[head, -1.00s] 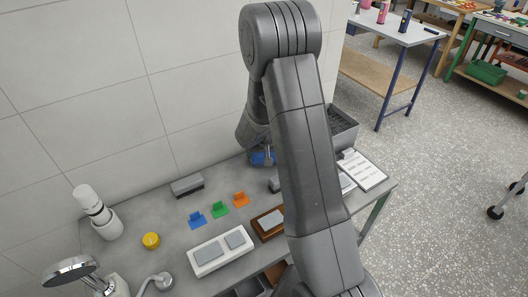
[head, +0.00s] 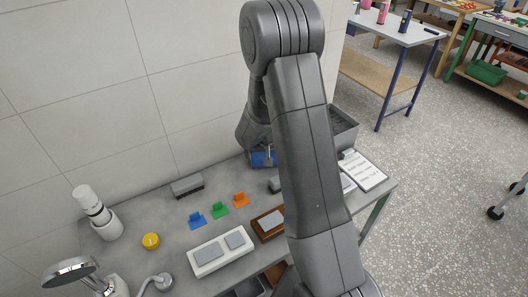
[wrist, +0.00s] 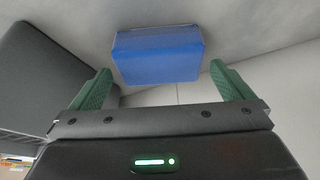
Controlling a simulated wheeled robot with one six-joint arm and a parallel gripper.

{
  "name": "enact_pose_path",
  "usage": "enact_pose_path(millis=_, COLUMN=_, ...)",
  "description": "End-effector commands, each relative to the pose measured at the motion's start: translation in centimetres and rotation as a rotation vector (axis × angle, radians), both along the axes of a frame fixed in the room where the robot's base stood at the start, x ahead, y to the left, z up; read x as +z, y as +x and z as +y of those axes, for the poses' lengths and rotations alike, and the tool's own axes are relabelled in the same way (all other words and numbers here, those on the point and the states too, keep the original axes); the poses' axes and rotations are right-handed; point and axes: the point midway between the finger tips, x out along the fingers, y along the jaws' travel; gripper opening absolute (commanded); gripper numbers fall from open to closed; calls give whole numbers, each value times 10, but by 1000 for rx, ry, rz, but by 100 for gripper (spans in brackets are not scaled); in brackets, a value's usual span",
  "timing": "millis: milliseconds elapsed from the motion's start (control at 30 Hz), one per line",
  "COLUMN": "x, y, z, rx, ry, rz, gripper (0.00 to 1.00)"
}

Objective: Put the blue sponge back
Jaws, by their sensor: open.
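The blue sponge (head: 260,159) is at the back of the grey counter, near the wall, partly hidden by my arm in the head view. In the wrist view, the blue sponge (wrist: 158,55) is a block just beyond my fingertips, roughly centred between them. My gripper (wrist: 163,82) has green fingers spread wide apart, with nothing held between them. My gripper (head: 268,152) also shows small beside the sponge in the head view; contact cannot be told there.
Small blue (head: 197,221), green (head: 219,210) and orange (head: 240,200) pieces stand mid-counter. A white tray (head: 207,270) and a brown tray (head: 265,237) are in front. A grey bin (head: 343,130) is right of the sponge. A dark grey block (head: 187,187) lies by the wall.

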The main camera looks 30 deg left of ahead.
Motion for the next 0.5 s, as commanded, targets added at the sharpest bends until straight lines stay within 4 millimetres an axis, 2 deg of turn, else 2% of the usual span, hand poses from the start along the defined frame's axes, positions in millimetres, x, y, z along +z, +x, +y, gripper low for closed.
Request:
enact_pose_path(millis=300, x=51, y=-16, z=-13, rx=0, ry=3, rz=-2, gripper=100)
enact_pose_path(millis=500, x=77, y=-25, z=-21, rx=0, ry=1, rz=-2, gripper=100)
